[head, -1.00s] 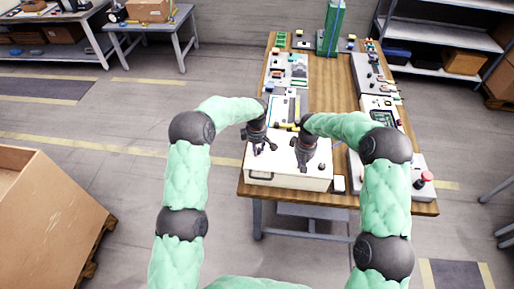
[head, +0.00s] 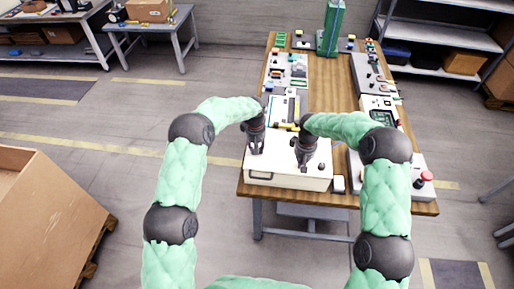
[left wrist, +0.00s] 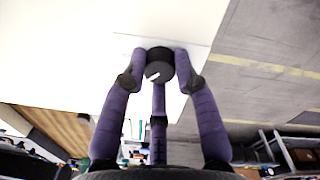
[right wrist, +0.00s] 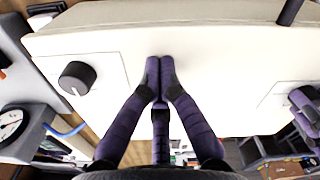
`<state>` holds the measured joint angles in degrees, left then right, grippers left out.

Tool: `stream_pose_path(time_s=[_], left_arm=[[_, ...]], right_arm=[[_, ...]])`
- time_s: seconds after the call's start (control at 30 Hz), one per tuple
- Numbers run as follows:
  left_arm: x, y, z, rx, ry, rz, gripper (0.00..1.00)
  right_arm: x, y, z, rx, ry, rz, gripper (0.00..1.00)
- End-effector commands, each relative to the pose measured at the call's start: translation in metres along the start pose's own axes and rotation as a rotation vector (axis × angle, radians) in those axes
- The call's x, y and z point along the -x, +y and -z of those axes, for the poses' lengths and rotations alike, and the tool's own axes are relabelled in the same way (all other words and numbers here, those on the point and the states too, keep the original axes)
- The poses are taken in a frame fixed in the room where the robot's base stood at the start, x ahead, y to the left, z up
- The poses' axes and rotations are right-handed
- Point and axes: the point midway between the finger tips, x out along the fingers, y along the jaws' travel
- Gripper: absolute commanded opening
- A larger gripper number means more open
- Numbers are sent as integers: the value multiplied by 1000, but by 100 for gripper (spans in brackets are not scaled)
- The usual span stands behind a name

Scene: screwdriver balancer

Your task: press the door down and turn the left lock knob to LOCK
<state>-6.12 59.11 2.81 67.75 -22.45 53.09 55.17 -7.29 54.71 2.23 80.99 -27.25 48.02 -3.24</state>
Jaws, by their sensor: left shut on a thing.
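The white box with its flat door (head: 288,179) stands at the near end of the wooden table. In the left wrist view, my left gripper (left wrist: 160,72) is shut on the left lock knob (left wrist: 158,54), a round black knob with a white pointer line; a fingertip sits on each side. My left gripper also shows low over the box's left side (head: 256,149). My right gripper (right wrist: 160,78) has its fingertips together, empty, over the middle of the door; I cannot tell whether it touches. The right lock knob (right wrist: 77,77) sits free on its white plate. Lettering is unreadable.
A black handle (head: 260,175) is on the box's front. Panels with switches and a red button (head: 427,176) line the table's right side. A green case (head: 331,28) stands at the far end. The table's middle strip is clear.

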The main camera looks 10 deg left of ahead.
Motion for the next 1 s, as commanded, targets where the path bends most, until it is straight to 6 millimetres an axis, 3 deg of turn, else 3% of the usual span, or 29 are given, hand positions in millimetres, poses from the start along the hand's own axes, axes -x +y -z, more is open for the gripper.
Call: stream_pose_path(time_s=[0.6,1.0], left_arm=[[1,1,4,-559,-20,-2,0],[1,2,4,-777,-29,-3,0]], right_arm=[[-3,-2,-2,1,-6,3,0],[-2,-2,-2,1,-5,3,0]])
